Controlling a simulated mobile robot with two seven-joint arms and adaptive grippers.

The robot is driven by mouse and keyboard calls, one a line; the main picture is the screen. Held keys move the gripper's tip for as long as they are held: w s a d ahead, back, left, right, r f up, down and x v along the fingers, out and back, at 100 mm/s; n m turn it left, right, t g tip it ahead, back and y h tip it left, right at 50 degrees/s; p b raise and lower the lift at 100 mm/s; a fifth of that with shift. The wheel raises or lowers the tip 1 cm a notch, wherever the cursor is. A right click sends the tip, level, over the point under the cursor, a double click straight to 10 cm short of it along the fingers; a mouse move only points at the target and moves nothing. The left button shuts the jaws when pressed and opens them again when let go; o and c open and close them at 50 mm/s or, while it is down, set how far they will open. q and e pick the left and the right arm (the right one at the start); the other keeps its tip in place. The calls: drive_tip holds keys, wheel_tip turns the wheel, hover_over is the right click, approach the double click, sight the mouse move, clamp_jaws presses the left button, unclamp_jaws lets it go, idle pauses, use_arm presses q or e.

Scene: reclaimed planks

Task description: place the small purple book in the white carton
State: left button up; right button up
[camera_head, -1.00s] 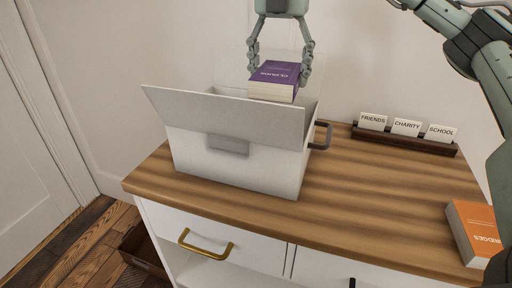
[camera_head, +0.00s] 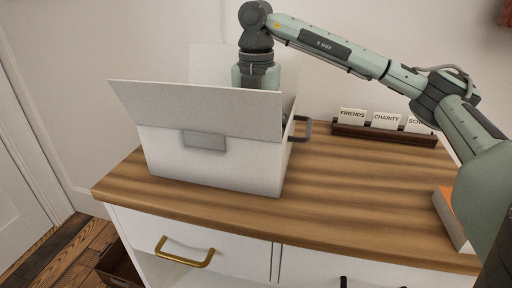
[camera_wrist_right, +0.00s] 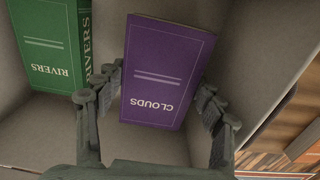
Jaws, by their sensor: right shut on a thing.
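The white carton (camera_head: 220,172) stands on the wooden top of the cabinet with its flaps up. My right arm reaches down into it from above; its fingers and the purple book are hidden behind the front flap in the head view. In the right wrist view, my right gripper (camera_wrist_right: 160,82) is shut on the small purple book (camera_wrist_right: 168,66), titled CLOUDS, with one finger on each side. The book is inside the carton, between its pale walls (camera_wrist_right: 258,65). I cannot tell whether it touches the carton floor. My left gripper is not in view.
A green book (camera_wrist_right: 45,45), titled RIVERS, lies in the carton beside the purple one. A dark rack (camera_head: 385,134) with label cards stands right of the carton. An orange book (camera_head: 452,217) lies at the right, partly covered by my arm. The wooden top (camera_head: 350,195) between is clear.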

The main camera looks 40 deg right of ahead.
wheel_tip(320, 180, down, 3)
drive_tip(key=shift+r, duration=0.2)
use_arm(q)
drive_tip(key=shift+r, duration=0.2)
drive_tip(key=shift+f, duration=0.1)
use_arm(e)
drive_tip(key=shift+f, duration=0.1)
drive_tip(key=o, duration=0.9)
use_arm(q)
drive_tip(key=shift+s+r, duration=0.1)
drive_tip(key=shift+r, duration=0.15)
use_arm(e)
drive_tip(key=shift+o, duration=0.6)
